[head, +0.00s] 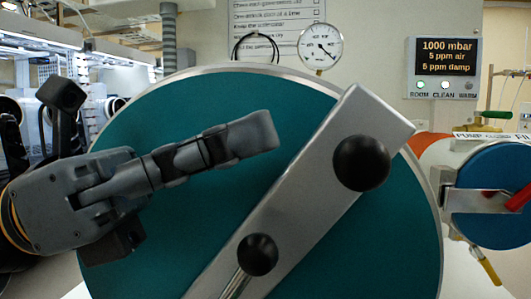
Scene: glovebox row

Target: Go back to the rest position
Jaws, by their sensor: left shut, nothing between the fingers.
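My left gripper (262,131) reaches in from the left with its fingers shut and nothing between them. It shows in front of the large round teal door (150,120), pointing right and slightly up. Its fingertips are left of the grey metal bar (300,205) that crosses the door diagonally; a gap shows between them in the picture. The bar carries a large black knob (361,163) near its upper end and a smaller black knob (258,254) lower down. I cannot tell how far the gripper is from the door. My right gripper is not in view.
A smaller blue round door (490,225) with a red handle (518,198) is at the right. A dial gauge (320,46), a checklist (278,20) and a lit display (444,67) are behind. Lit shelving (45,45) stands at the far left.

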